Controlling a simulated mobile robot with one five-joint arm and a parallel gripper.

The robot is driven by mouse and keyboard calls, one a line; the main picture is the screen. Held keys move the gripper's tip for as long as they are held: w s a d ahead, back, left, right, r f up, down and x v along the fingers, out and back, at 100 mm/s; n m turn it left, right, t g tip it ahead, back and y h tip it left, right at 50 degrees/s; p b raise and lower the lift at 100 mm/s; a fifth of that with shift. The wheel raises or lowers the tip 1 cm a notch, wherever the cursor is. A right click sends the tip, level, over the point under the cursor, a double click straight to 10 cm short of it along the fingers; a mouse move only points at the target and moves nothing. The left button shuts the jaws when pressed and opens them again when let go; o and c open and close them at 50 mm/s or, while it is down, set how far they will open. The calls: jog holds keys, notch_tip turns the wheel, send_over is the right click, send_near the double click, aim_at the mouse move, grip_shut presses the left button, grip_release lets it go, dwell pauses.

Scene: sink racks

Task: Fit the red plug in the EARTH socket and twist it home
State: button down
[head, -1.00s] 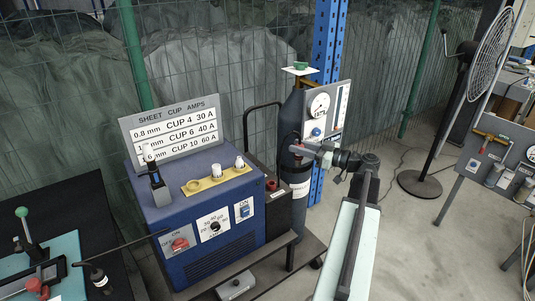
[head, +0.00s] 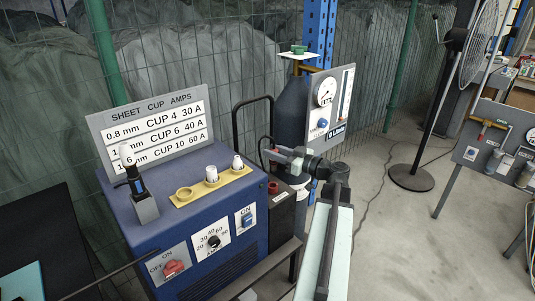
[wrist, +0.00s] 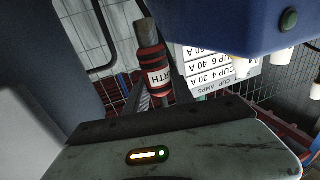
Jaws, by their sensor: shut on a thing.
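My gripper (head: 280,153) is in the head view, just right of the blue welding set and in front of the dark gas bottle. In the wrist view it is shut on the red plug (wrist: 153,60), a red and black cylinder with a grey metal end and a white label reading "RTH" in part. The plug points away from the jaws and its end is clear of anything. In the head view a red fitting (head: 273,187) with a small white label sits on the dark box beside the welding set, below the gripper; its lettering is too small to read.
The blue welding set (head: 195,215) carries a sign (head: 150,125), a torch in a holder (head: 142,200) and a yellow strip with white cups (head: 212,185). A gauge panel (head: 330,105) stands behind my gripper. Open floor (head: 400,240) lies to the right.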

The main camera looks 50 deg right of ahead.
aim_at(273, 170)
jog(key=shift+w+a, duration=0.1)
jog(key=shift+w, duration=0.05)
notch_tip(273, 170, down, 6)
jog(key=b, duration=0.5)
jog(key=shift+r+b, duration=0.1)
jog(key=shift+b, duration=0.3)
dwell(0.9)
jog(key=shift+f, duration=0.2)
jog(key=shift+f+b, duration=0.35)
jog(key=shift+b, duration=0.15)
jog(key=shift+f+b, duration=1.15)
jog(key=c, duration=1)
grip_release()
